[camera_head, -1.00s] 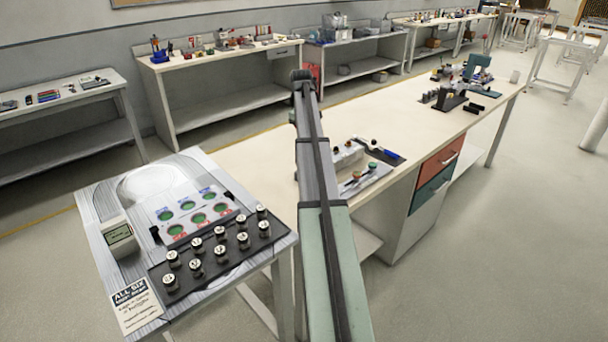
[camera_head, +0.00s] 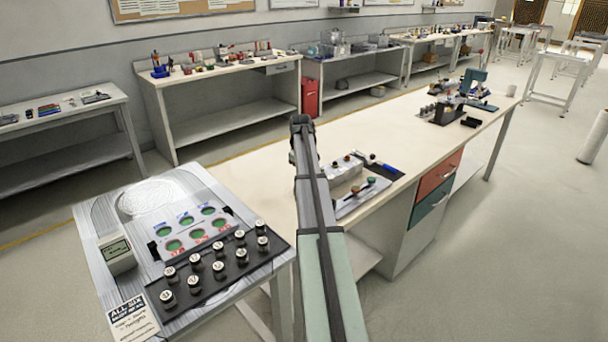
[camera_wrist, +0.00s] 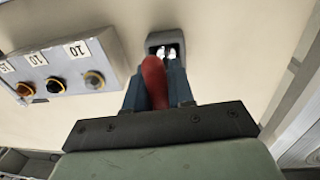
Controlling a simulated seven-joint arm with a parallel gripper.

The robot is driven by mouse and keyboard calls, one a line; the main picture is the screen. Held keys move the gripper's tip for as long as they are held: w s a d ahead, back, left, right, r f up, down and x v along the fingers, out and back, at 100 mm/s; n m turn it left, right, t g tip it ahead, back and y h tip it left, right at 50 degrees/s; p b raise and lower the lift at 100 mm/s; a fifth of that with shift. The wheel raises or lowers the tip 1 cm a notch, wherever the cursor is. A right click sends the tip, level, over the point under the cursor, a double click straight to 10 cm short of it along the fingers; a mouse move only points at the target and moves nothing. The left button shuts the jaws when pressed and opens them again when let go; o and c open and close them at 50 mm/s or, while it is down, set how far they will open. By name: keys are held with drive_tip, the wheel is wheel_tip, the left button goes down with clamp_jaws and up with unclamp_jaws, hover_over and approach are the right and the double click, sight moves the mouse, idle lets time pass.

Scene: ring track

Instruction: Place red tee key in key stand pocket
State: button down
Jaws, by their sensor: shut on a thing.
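The red tee key (camera_wrist: 155,84) shows in the wrist view as a rounded red handle between the two blue fingers of my gripper (camera_wrist: 159,72). The gripper is shut on it. Just past the fingertips, a small dark grey block with a squarish opening (camera_wrist: 154,40), perhaps the key stand, is on the pale bench top. Bright metal shows in the opening; I cannot tell if it belongs to the key. The key's lower part is hidden. In the head view my arm covers the gripper and key.
A grey block with numbered labels and several knobs (camera_wrist: 62,68) stands left of the gripper in the wrist view. It also shows in the head view (camera_head: 343,172), beside a tray with tools (camera_head: 350,204).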

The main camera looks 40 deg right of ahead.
drive_tip(key=shift+f, duration=0.15)
drive_tip(key=c, duration=1)
unclamp_jaws()
drive_tip(key=shift+o, duration=0.2)
wheel_tip(320, 180, up, 12)
drive_tip(key=a, duration=0.1)
